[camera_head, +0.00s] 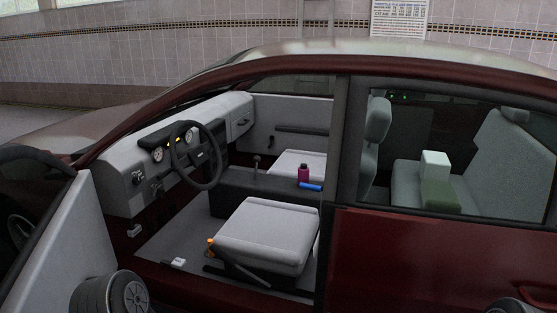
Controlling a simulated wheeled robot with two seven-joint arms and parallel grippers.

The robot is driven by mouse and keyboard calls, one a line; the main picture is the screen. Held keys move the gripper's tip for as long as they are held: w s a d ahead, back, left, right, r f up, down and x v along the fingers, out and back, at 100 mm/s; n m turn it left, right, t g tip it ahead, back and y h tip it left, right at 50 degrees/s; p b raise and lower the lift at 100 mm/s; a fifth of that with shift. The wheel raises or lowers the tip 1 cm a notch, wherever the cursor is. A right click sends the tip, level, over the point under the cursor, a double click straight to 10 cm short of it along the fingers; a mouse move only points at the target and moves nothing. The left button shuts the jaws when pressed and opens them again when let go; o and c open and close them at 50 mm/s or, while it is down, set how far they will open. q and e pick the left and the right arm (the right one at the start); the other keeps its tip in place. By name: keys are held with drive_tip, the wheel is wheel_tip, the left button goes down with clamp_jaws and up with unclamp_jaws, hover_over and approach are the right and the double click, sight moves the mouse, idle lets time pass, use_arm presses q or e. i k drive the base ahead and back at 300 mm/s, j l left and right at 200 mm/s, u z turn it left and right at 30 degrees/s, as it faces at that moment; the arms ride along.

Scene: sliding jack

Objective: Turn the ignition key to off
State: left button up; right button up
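A dark red car stands with its front door (62,245) swung open at the left. Inside, a black steering wheel (214,163) sits in front of a grey dashboard (112,190). Round gauges (157,155) and small orange lights show on the black instrument panel behind the wheel. Small dark fittings (137,178) are on the dashboard left of the wheel. I cannot make out which of them, if any, is the ignition key, or how it is turned. Neither of my grippers can be made out in the head view.
A grey seat cushion (263,238) lies inside the doorway, with a dark lever and orange-tipped part (211,246) beside it. A purple bottle (304,173) and blue item (311,186) sit beyond. The door opening is clear.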

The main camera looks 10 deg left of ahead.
sight(159, 193)
drive_tip(key=i+j+u, duration=0.15)
drive_tip(key=i+j, duration=0.4)
drive_tip(key=i+j+u, duration=0.15)
drive_tip(key=i+j, duration=0.35)
drive_tip(key=i, duration=0.2)
